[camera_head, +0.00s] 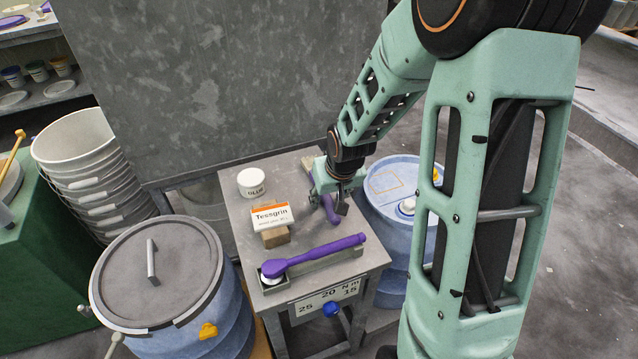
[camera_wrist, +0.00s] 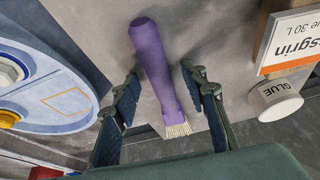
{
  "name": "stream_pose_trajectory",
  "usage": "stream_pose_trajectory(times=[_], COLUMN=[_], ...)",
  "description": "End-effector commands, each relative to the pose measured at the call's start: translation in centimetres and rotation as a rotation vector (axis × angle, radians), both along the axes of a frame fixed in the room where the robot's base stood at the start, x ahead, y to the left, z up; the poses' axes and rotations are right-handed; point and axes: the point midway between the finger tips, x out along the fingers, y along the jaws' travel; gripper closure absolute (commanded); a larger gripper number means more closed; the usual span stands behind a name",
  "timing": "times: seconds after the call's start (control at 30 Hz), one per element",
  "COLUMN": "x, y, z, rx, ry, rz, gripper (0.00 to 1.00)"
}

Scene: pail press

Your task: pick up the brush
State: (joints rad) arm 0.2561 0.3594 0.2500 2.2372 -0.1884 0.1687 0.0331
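The brush has a purple handle and pale bristles. It lies on the grey metal stand; in the wrist view the brush (camera_wrist: 152,58) runs between my two fingers, bristle end toward the gripper's base. In the head view the brush (camera_head: 330,209) is partly hidden by my gripper (camera_head: 328,200), which is over it near the stand's right edge. In the wrist view my gripper (camera_wrist: 159,78) is open, with a finger on each side of the brush and gaps to it. Whether the fingertips reach down to the brush's level I cannot tell.
A purple-handled torque wrench (camera_head: 318,253) lies along the stand's front (camera_head: 238,250). A Tessgrin label card (camera_head: 270,217) and a white glue tub (camera_head: 251,182) stand left of the brush. Blue pails flank the stand, a lidded one (camera_head: 155,275) left and another (camera_head: 395,185) right.

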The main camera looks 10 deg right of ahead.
Motion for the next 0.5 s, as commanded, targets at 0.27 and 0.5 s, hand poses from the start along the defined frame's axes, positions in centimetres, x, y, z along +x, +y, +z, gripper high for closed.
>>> stream_pose_trajectory(times=[0.27,0.5], x=[-0.02,-0.03], y=[0.00,0.00], z=[0.07,0.07], rx=[0.000,0.000], ry=[0.000,0.000], rz=[0.000,0.000], gripper=[0.76,1.00])
